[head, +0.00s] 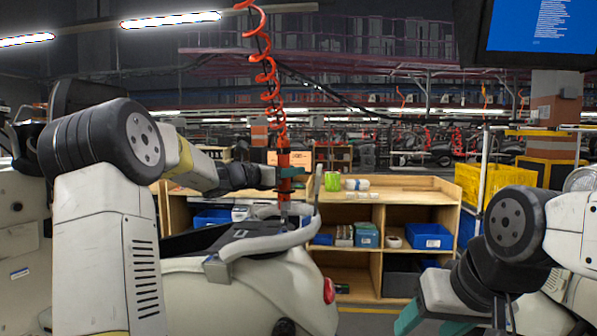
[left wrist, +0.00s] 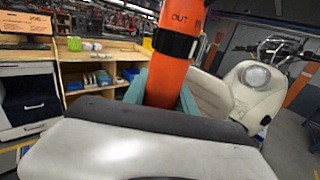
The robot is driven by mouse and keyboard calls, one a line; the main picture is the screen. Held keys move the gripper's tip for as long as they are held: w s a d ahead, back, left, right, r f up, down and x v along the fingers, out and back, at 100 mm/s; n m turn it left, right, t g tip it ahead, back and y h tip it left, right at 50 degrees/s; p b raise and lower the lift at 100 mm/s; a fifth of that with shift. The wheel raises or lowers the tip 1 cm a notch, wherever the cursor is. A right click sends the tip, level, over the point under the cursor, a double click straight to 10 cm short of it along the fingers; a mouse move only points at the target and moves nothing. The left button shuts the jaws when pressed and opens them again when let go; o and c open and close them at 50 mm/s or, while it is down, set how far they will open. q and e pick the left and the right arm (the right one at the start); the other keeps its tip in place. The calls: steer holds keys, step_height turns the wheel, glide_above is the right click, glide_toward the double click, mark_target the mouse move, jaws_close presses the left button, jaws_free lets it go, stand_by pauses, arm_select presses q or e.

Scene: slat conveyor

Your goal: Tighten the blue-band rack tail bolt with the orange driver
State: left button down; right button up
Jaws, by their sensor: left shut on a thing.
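The orange driver (head: 284,187) hangs upright from a red-orange coiled hose (head: 266,75). My left gripper (head: 283,172) is shut on it, and its thin tip points down above the rack. The driver (left wrist: 172,62) also shows in the left wrist view, with a black band and the letters "OUT", between teal fingers. The grey tubular rack (head: 268,240) is on the tail of a cream scooter (head: 245,295). I cannot make out a blue band or the tail bolt. My right gripper (head: 432,318) is low at the right, teal fingers apart, empty.
A wooden shelf unit (head: 385,197) with blue bins (head: 429,236) and a green cup (head: 332,181) stands behind the scooter. A yellow crate (head: 503,183) and a monitor (head: 540,28) are at right. Another cream scooter (left wrist: 258,90) shows in the left wrist view.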

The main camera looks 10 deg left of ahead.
arm_select(q)
steer(key=shift+f, duration=1.25)
stand_by(1.7)
steer(key=shift+r, duration=0.95)
stand_by(1.1)
steer(key=shift+r, duration=2.75)
steer(key=shift+s+a, duration=0.1)
